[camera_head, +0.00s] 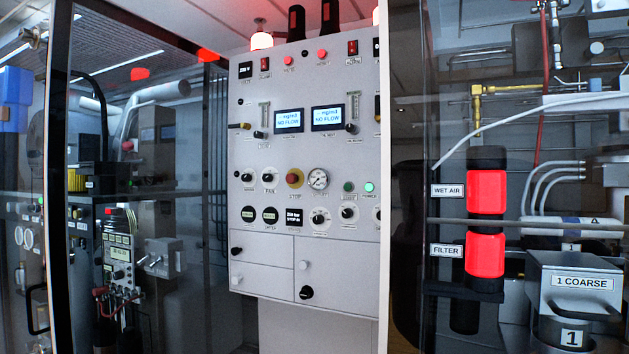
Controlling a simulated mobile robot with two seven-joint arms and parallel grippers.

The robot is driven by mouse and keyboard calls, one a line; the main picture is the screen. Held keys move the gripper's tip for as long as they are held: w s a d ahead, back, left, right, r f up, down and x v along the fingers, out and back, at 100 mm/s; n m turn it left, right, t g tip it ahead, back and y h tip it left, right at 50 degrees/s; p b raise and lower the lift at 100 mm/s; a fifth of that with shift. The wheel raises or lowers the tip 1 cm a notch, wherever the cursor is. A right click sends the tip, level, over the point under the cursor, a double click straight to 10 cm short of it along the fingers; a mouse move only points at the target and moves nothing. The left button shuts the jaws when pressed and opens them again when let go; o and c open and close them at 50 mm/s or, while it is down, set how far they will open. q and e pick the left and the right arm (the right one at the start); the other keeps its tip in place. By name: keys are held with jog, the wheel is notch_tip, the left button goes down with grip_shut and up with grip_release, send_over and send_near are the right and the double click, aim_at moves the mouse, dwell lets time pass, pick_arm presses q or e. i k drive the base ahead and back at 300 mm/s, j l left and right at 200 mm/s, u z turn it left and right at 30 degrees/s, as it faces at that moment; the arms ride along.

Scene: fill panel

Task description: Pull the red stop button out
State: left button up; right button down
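The red stop button (293,178) is a round mushroom button with a yellow ring, in the middle of the light grey control panel (262,148). A small label, apparently reading STOP, is under it. A round pressure gauge (318,179) is close to its right. From this angle I cannot tell whether the button is pressed in or out. Nothing covers it. Neither of my grippers shows in the head view.
Knobs surround the button, and two screens (289,121) above read NO FLOW. Glass panes stand on both sides of the panel. Red WET AIR and FILTER units (486,192) and a 1 COARSE box (582,283) are at the right. The space before the panel looks clear.

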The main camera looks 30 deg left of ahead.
aim_at(291, 178)
jog(key=i+j+z, duration=0.15)
jog(key=j, duration=0.25)
jog(key=j+z, duration=0.2)
jog(key=j, duration=0.2)
jog(key=j+z, duration=0.1)
jog(key=j, duration=0.8)
